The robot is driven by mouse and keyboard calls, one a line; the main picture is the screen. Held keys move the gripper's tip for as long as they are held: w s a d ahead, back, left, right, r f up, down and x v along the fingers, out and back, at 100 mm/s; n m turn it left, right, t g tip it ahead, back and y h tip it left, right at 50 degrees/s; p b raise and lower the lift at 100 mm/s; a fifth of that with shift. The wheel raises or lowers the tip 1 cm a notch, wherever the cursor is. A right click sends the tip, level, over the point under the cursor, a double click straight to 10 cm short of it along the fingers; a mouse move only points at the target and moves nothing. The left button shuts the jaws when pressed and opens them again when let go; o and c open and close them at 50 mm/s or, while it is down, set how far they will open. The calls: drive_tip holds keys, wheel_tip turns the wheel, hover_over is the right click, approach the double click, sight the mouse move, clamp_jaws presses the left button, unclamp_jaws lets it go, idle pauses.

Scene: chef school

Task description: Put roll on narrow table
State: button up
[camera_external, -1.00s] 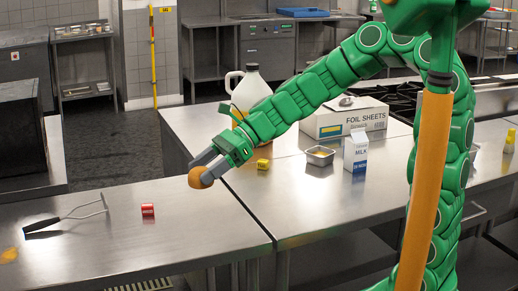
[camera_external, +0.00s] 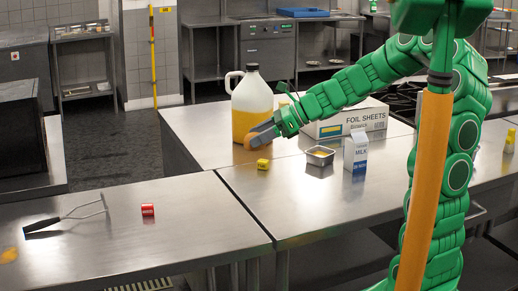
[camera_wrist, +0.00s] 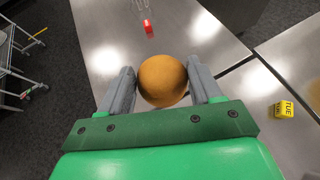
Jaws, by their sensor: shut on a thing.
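The roll (camera_external: 248,129) is round and golden brown. My gripper (camera_external: 258,131) is shut on it, in front of the big jug. In the wrist view the roll (camera_wrist: 162,80) sits between the two grey fingers of my gripper (camera_wrist: 163,85), above steel table surface. Two steel tables are near: the front left one (camera_external: 150,242) bears a masher and a small red object, and the right one (camera_external: 300,205) bears the milk carton. I cannot tell for certain which is the narrow table.
The masher (camera_external: 70,218) and red object (camera_external: 148,210) leave much of the left table bare.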

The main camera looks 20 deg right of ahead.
drive_tip(key=w+d+m+t+h, duration=0.2)
drive_tip(key=d+m+t, duration=0.1)
drive_tip(key=d, duration=1.1)
drive_tip(key=w+d+m+t+h, duration=0.2)
drive_tip(key=d+m, duration=0.1)
drive_tip(key=d, duration=1.2)
drive_tip(key=s+d+m+t+h, duration=0.1)
drive_tip(key=s+d+m+h, duration=0.3)
drive_tip(key=d, duration=0.9)
drive_tip(key=s+d+m+t+h, duration=0.15)
drive_tip(key=s+d, duration=0.45)
drive_tip(key=d, duration=0.7)
drive_tip(key=shift+m, duration=0.25)
drive_tip(key=shift+a+f, duration=0.2)
drive_tip(key=shift+f, duration=8.7)
drive_tip(key=shift+f, duration=0.15)
drive_tip(key=o, duration=1.1)
drive_tip(key=shift+c, duration=0.2)
